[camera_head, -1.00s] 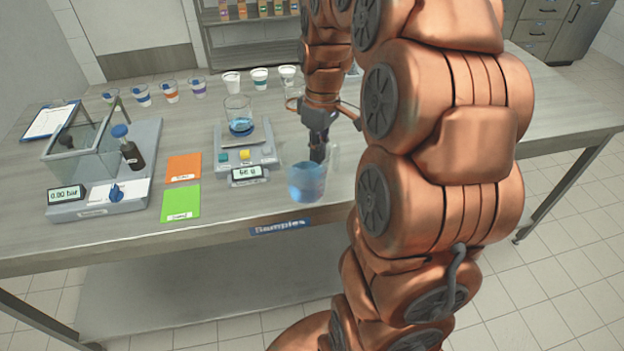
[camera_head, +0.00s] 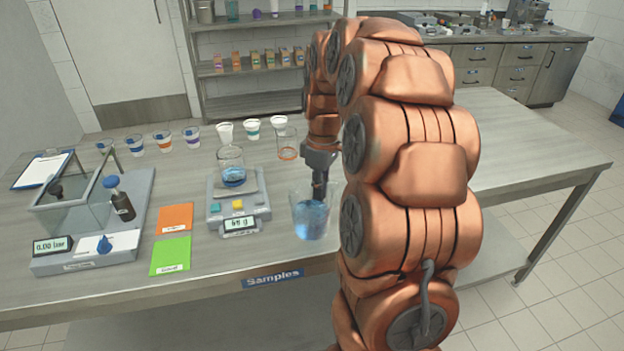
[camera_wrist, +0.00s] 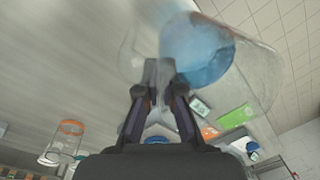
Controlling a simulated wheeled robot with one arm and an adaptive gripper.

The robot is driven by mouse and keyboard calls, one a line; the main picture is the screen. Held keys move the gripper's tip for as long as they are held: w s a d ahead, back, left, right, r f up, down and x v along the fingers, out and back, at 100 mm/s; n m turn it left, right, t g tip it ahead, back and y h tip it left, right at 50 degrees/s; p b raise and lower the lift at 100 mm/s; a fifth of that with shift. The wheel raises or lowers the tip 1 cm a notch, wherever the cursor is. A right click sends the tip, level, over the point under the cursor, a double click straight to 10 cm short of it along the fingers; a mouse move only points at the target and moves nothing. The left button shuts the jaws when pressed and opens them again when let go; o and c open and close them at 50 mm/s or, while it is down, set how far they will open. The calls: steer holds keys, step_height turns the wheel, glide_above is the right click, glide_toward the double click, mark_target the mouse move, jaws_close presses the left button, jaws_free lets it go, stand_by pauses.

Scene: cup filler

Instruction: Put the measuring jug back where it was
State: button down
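The measuring jug (camera_head: 312,218) is clear, with blue liquid in it, and is near the front edge of the table, right of the scale. My gripper (camera_head: 319,192) reaches down at the jug's back right side. In the wrist view the fingers (camera_wrist: 160,72) are close together at the side of the jug (camera_wrist: 235,70), shut on what seems to be its handle. The fingertips' exact contact is blurred. The jug looks roughly upright. I cannot tell whether its base touches the table.
A scale (camera_head: 236,205) bears a beaker (camera_head: 231,172) with blue liquid. Orange (camera_head: 175,218) and green (camera_head: 170,256) cards lie left of it. An orange-ringed clear cup (camera_head: 287,146) and several other cups stand behind. A glass-walled device (camera_head: 78,205) is at left. The tabletop on the right is clear.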

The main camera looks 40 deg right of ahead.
steer(key=shift+w+d+f+p, duration=0.6)
steer(key=shift+w+f, duration=0.1)
steer(key=shift+w, duration=0.6)
steer(key=shift+w+d+f+p, duration=0.55)
steer(key=shift+w+f, duration=0.2)
steer(key=shift+w, duration=0.5)
steer(key=shift+w+d+f+p, duration=0.6)
steer(key=shift+w+f, duration=0.1)
steer(key=shift+w, duration=0.6)
steer(key=shift+a+f, duration=0.1)
steer(key=shift+f, duration=0.05)
steer(key=c, duration=1.3)
jaws_free()
steer(key=r+b, duration=0.1)
steer(key=r, duration=0.7)
steer(key=d+r+b, duration=0.1)
steer(key=r, duration=0.3)
steer(key=shift+w+r+b, duration=0.1)
steer(key=shift+w+b, duration=0.15)
steer(key=shift+b, duration=0.05)
